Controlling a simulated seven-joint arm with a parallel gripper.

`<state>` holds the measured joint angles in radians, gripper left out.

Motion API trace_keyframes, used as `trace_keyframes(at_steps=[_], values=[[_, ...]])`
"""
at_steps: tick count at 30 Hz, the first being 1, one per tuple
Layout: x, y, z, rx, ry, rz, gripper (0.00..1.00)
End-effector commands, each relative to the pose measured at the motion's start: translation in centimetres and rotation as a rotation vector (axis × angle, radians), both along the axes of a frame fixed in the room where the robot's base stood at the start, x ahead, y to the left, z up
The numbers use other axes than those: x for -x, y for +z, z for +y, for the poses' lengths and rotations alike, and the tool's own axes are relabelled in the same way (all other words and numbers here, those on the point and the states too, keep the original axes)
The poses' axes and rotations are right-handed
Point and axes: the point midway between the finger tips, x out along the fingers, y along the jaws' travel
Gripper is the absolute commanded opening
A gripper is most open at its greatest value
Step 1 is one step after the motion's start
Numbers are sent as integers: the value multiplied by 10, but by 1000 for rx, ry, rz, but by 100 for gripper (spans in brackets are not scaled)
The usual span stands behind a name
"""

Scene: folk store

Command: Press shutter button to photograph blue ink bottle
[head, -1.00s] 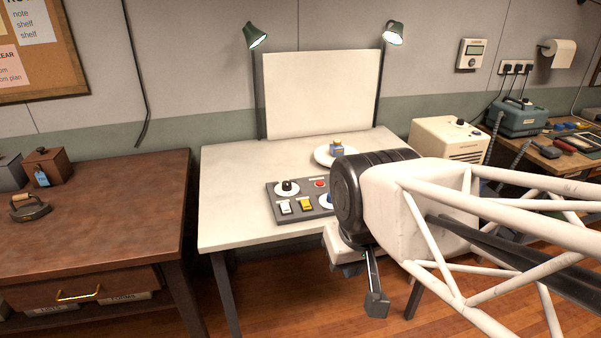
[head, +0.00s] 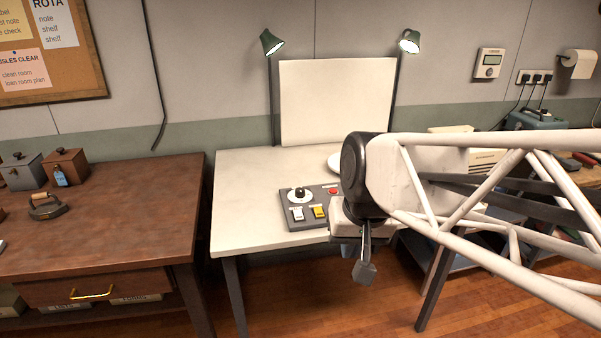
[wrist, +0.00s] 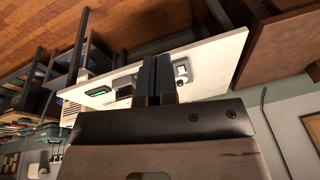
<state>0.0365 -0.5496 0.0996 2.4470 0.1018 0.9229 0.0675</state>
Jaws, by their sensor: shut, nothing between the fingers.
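The control panel (head: 290,221) is a dark grey slab at the front of the white table. It bears a black knob (head: 300,194) on a white dial, a white switch (head: 297,214), a yellow switch (head: 320,212) and a red button (head: 333,191). A white round plate (head: 334,161) shows only its left edge behind my arm, and the blue ink bottle is hidden there. My gripper (head: 366,270) points down in front of the table's front edge, apart from the panel. It is shut and empty. In the wrist view its fingers (wrist: 155,80) cover part of the panel.
The white table (head: 245,230) has a bare left half. A white backdrop board (head: 335,100) stands behind, between two green lamps (head: 272,43). A brown desk (head: 110,210) with a flat iron (head: 46,207) stands left. A green-lit display (wrist: 100,91) shows in the wrist view.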

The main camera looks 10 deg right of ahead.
Motion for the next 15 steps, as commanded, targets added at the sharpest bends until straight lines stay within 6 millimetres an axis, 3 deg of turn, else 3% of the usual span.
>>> trace_keyframes(at_steps=[15], values=[[-109,10,0,-208,-242,23,0]])
